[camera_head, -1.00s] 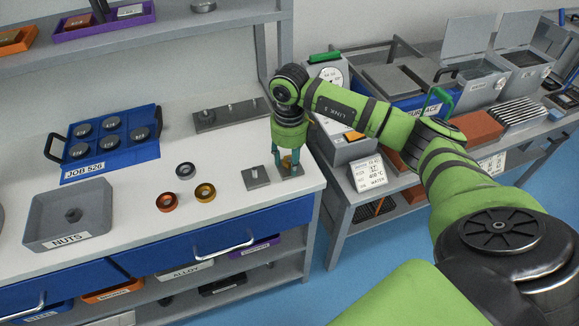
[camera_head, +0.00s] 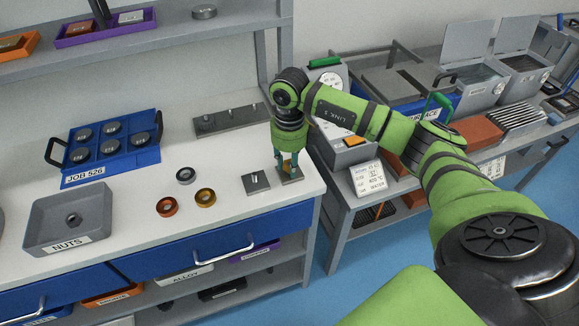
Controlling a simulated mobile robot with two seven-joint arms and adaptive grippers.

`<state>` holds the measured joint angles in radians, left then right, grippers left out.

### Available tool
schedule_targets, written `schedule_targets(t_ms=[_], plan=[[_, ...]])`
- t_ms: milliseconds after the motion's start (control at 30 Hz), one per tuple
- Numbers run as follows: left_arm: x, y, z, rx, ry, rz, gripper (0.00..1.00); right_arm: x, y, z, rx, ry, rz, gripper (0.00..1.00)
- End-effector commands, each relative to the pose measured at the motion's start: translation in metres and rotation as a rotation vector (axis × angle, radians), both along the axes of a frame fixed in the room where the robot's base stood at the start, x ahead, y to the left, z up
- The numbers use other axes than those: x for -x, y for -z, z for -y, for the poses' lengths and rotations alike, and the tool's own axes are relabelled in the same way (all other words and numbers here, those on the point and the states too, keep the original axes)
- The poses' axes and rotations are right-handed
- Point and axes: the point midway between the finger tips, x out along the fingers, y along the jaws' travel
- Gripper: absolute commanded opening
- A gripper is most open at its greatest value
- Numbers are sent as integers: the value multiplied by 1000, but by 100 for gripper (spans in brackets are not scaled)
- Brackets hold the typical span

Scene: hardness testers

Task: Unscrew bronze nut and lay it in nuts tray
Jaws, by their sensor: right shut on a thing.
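My right gripper (camera_head: 287,167) points down at the right end of the white bench and is shut on the bronze nut (camera_head: 287,168). The nut sits low over a small grey plate (camera_head: 293,179), mostly hidden between the fingers. I cannot see the thread under it. The grey nuts tray (camera_head: 42,239), labelled NUTS, stands at the left of the bench with one dark grey nut (camera_head: 73,219) inside. My left gripper is not in view.
Another small plate with a stud (camera_head: 256,183) lies just left of the gripper. Copper (camera_head: 167,206), gold (camera_head: 205,197) and grey (camera_head: 185,176) rings lie mid-bench. A blue JOB 526 tray (camera_head: 130,163) and a grey stud bar (camera_head: 228,121) are behind. A shelf (camera_head: 190,27) overhangs the back.

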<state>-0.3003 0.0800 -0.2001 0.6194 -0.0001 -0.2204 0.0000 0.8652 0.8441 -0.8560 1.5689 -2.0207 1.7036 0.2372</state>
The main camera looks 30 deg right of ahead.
Motion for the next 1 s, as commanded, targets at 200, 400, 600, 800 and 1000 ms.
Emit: schedule_targets(t_ms=[200,400,600,800,1000], plan=[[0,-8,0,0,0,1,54,0,-11,0,1,0,1,0],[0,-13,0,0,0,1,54,0,-19,0,1,0,1,0],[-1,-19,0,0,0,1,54,0,-27,0,0,0,1,0],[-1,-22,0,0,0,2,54,0,-32,0,0,0,1,0],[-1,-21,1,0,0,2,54,0,-31,0,0,0,1,0]])
